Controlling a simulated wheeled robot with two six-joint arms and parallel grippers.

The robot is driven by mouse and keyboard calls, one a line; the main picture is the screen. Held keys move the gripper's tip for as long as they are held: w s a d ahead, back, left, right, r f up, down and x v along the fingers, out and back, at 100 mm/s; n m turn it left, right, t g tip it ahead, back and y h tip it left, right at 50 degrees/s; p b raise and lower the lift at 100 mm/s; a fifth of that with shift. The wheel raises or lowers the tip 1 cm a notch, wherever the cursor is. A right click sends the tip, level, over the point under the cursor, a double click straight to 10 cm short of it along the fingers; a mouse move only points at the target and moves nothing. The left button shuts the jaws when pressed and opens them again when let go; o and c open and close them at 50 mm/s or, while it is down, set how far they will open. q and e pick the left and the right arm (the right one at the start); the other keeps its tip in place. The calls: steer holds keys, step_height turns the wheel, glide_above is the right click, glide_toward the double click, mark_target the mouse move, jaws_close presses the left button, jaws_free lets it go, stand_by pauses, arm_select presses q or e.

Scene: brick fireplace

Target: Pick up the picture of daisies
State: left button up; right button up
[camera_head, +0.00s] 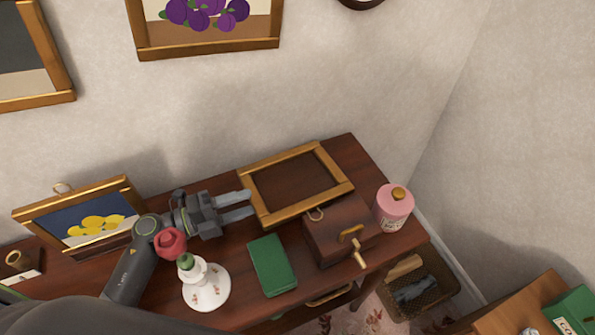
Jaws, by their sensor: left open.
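I see no picture of daisies in this view. A gold wooden frame (331,165) lies on the dark wooden table (222,250), with plain dark brown inside it and no image that I can make out. My left gripper (252,204) comes in from the left over the table. Its two fingers are apart with nothing between them, and their tips are close to the frame's left side; I cannot tell whether they touch it. My right gripper is out of view.
A picture of lemons (95,225) stands at left. Near my arm are a white vase (207,287) with a red rose (170,243), a green book (272,265), a brown box (335,232) and a pink bottle (393,208). A plum picture (208,47) hangs on the wall.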

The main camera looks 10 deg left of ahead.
mark_target(262, 198)
arm_select(q)
steer(key=shift+w+d, duration=0.25)
steer(key=shift+d, duration=0.1)
steer(key=shift+w+d+r, duration=0.1)
steer(key=shift+d+r, duration=0.05)
steer(key=shift+d, duration=0.2)
steer(key=shift+w+d+p, duration=0.3)
steer(key=shift+d+p, duration=0.25)
steer(key=shift+d, duration=0.05)
steer(key=p+x, duration=0.1)
steer(key=x, duration=0.2)
steer(key=shift+w+d, duration=0.2)
steer(key=shift+w, duration=0.1)
steer(key=shift+w+d, duration=0.1)
steer(key=shift+d, duration=0.15)
steer(key=shift+f, duration=0.25)
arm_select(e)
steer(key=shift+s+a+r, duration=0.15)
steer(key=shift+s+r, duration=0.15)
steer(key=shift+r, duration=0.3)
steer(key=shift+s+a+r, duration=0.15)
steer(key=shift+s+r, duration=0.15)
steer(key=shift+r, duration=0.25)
arm_select(q)
jaws_close()
